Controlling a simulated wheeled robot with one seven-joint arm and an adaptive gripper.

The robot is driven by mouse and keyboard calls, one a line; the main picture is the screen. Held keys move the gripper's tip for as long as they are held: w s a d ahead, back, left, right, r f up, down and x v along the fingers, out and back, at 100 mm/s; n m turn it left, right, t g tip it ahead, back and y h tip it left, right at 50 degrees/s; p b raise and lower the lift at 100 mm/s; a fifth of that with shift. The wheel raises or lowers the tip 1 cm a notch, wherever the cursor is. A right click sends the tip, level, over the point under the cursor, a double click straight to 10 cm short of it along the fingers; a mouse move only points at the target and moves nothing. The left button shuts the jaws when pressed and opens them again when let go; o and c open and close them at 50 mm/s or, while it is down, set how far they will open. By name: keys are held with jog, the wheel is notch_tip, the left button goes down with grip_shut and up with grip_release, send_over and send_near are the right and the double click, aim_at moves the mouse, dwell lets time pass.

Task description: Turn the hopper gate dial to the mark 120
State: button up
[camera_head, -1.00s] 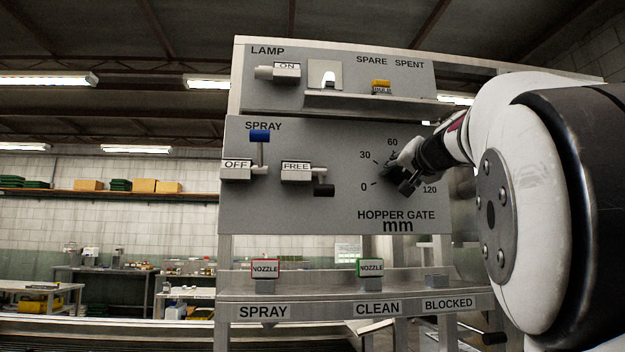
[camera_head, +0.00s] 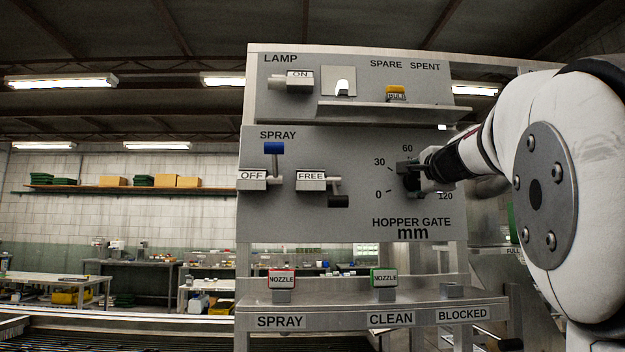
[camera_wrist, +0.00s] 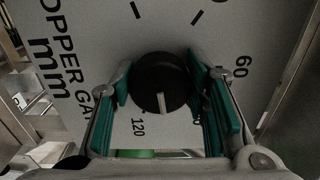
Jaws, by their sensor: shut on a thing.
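The hopper gate dial (camera_wrist: 158,78) is a round black knob with a pale pointer line. In the wrist view the pointer faces down, between the 120 label (camera_wrist: 138,127) and the partly hidden label beside the right finger. The 60 label (camera_wrist: 241,66) is at the right. My gripper (camera_wrist: 160,88) has its teal-padded fingers on both sides of the dial and is shut on it. In the head view my gripper (camera_head: 424,170) is at the dial scale and hides much of the dial, while the 120 label (camera_head: 446,197) shows at its lower right.
Left of the dial are the SPRAY lever with blue knob (camera_head: 274,148) and the FREE lever (camera_head: 338,200). Above, a shelf (camera_head: 390,110) juts out under the yellow bulb (camera_head: 396,92). Below, a ledge holds red (camera_head: 282,278) and green (camera_head: 384,278) nozzle blocks.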

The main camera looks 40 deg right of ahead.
jog(key=m+p, duration=0.2)
jog(key=m, duration=0.3)
dwell(0.6)
jog(key=o, duration=1.1)
jog(key=shift+o, duration=0.2)
jog(key=shift+s+a+r, duration=0.1)
jog(key=shift+s+a, duration=0.1)
jog(key=shift+s, duration=0.2)
jog(key=v, duration=1.1)
